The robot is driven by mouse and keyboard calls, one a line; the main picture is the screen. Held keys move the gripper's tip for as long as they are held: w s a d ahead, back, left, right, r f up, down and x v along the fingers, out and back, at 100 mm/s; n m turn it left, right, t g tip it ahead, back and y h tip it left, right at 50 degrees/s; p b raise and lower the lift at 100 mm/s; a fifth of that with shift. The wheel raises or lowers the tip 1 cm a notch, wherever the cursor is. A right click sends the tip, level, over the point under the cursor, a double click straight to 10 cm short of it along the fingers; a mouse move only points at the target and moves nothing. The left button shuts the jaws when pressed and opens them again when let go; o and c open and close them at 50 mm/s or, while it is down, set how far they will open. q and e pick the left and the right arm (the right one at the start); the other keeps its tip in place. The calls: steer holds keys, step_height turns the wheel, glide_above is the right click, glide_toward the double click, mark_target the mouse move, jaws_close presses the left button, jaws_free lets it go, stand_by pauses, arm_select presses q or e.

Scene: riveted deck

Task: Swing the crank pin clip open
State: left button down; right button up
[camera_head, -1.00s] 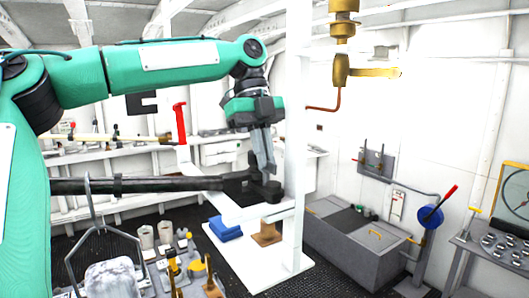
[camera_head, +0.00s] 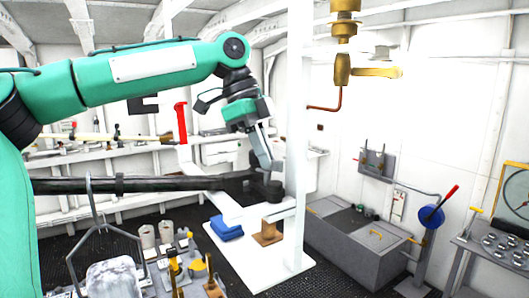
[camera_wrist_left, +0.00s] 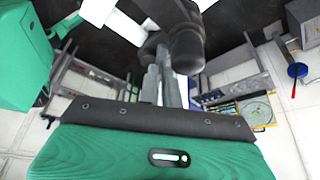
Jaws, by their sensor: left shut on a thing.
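A long black crank rod (camera_head: 150,184) runs in from the left to a dark joint with a round black pin (camera_head: 274,190) by the white post. My left gripper (camera_head: 265,163) reaches down from above, its grey fingers at this joint. It is shut on a dark part there, which I take to be the crank pin clip; the fingers hide most of it, and its exact angle cannot be told. In the left wrist view the fingers (camera_wrist_left: 163,84) are close together, below the black pin parts (camera_wrist_left: 186,45). My right gripper is out of view.
A white post (camera_head: 297,130) stands just right of the gripper. A red lever (camera_head: 181,122) is to its left. A brass valve (camera_head: 343,70) hangs at upper right.

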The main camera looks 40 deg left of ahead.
arm_select(q)
steer(key=n+t, duration=0.1)
steer(key=n, duration=0.1)
steer(key=n+t, duration=0.1)
steer(key=n, duration=0.2)
steer(key=shift+s+d+n+y, duration=0.1)
steer(key=shift+s+n+y, duration=0.05)
steer(key=shift+n+y, duration=0.2)
steer(key=n+t+y, duration=0.1)
steer(key=n, duration=0.2)
steer(key=shift+d+n, duration=0.1)
steer(key=shift+n, duration=0.25)
steer(key=shift+s+n+y, duration=0.1)
steer(key=shift+n+y, duration=0.35)
steer(key=shift+n, duration=0.45)
steer(key=c, duration=1.6)
jaws_free()
steer(key=shift+r, duration=0.1)
